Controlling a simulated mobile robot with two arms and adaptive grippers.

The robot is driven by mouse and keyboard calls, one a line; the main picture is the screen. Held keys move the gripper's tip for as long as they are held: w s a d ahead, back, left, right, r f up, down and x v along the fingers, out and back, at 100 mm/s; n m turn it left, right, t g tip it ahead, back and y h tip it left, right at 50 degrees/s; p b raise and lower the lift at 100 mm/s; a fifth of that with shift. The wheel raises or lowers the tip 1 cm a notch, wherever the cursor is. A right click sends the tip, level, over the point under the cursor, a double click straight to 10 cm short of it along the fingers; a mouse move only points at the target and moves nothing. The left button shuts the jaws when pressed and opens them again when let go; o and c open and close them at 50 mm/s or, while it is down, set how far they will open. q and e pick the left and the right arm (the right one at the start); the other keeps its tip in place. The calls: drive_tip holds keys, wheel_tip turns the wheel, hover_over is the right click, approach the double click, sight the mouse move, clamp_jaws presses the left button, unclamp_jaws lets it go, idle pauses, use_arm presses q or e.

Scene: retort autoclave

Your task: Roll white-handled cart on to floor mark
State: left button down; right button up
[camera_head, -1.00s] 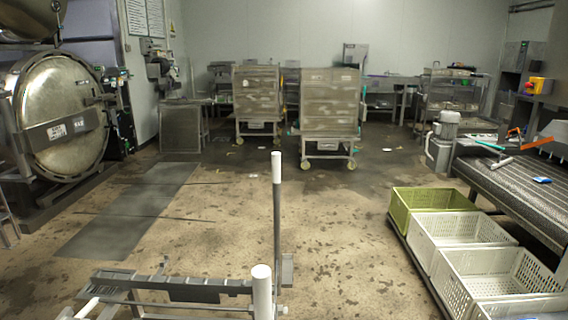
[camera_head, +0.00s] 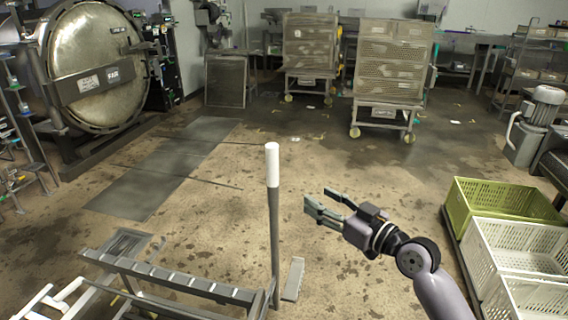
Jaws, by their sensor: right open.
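The white-handled cart stands low in the head view, with a grey slatted frame (camera_head: 170,283) and an upright grey post topped by a white handle (camera_head: 272,165). My right gripper (camera_head: 321,201) is open and empty. It points left, to the right of the post and apart from it in the picture. A dark grey rectangular floor patch (camera_head: 165,170) lies to the left, in front of the autoclave; I cannot tell whether it is the floor mark. The cart's wheels cannot be made out. My left gripper is not in view.
The round autoclave door (camera_head: 95,68) is at the upper left. Two carts of stacked trays, one left (camera_head: 310,45) and one right (camera_head: 392,65), stand at the back. A green crate (camera_head: 505,199) and white crates (camera_head: 515,250) line the right. The middle floor is clear.

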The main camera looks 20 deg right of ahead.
drive_tip(key=p, duration=0.2)
approach(277, 174)
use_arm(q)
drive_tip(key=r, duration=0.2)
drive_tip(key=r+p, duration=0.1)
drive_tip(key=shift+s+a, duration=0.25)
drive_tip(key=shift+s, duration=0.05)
use_arm(e)
drive_tip(key=x, duration=1.1)
drive_tip(key=shift+w+a+r, duration=0.1)
drive_tip(key=shift+w+a, duration=0.1)
drive_tip(key=shift+w, duration=0.15)
drive_tip(key=shift+c, duration=0.4)
drive_tip(key=c, duration=0.9)
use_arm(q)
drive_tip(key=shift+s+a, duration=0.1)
use_arm(e)
clamp_jaws()
